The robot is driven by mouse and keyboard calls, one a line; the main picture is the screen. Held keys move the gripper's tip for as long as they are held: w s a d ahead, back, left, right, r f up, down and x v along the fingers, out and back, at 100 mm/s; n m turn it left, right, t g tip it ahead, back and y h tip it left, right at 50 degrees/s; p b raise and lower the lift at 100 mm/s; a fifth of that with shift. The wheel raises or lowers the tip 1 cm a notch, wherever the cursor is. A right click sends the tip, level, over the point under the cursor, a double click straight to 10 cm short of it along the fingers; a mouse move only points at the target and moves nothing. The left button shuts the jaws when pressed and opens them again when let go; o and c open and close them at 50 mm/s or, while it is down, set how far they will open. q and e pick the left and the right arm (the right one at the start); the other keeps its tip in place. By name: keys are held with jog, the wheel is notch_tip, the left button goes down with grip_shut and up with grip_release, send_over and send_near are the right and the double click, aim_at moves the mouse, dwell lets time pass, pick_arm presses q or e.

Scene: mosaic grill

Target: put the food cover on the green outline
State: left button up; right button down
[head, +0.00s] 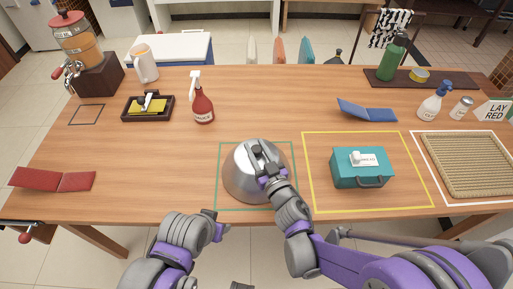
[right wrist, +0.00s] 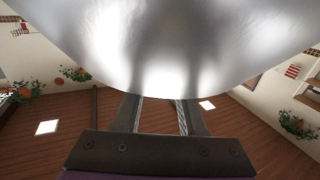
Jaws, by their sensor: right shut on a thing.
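The food cover (head: 236,178) is a shiny silver dome, seen within the green outline (head: 217,196) on the table in the head view. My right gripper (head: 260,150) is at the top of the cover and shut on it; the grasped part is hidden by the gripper. In the right wrist view the cover (right wrist: 165,45) fills the top of the picture, just beyond the gripper's two fingers (right wrist: 160,112). I cannot tell whether its rim touches the table. My left gripper (head: 220,231) is near the table's front edge, left of the cover, its fingers unclear.
Right of the cover, a teal toolbox (head: 360,176) stands inside a yellow outline (head: 306,170). A woven mat (head: 466,165) lies inside a white outline. A red sauce bottle (head: 203,106) stands behind, to the left. The table (head: 150,170) left of the cover is largely clear.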

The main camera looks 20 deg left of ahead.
jog(key=shift+f, duration=0.3)
jog(key=shift+c, duration=1.9)
grip_release()
jog(key=b+v, duration=0.2)
jog(key=v, duration=0.9)
jog(key=w+d+r+m+g+h+p, duration=0.1)
jog(key=d+r+m+h+p, duration=0.15)
jog(key=d+h, duration=0.55)
jog(key=w+d+r+m+h+p, duration=0.1)
jog(key=d+r+m+h+p, duration=0.2)
jog(key=d, duration=0.8)
jog(key=s+d+m+g+p, duration=0.1)
jog(key=s+d+g+p, duration=0.1)
jog(key=s, duration=0.4)
jog(key=s+d+f+m+g+p, duration=0.1)
jog(key=s+d+g+p, duration=0.2)
jog(key=s+g, duration=0.2)
jog(key=shift+s+h, duration=0.4)
jog(key=shift+s, duration=0.45)
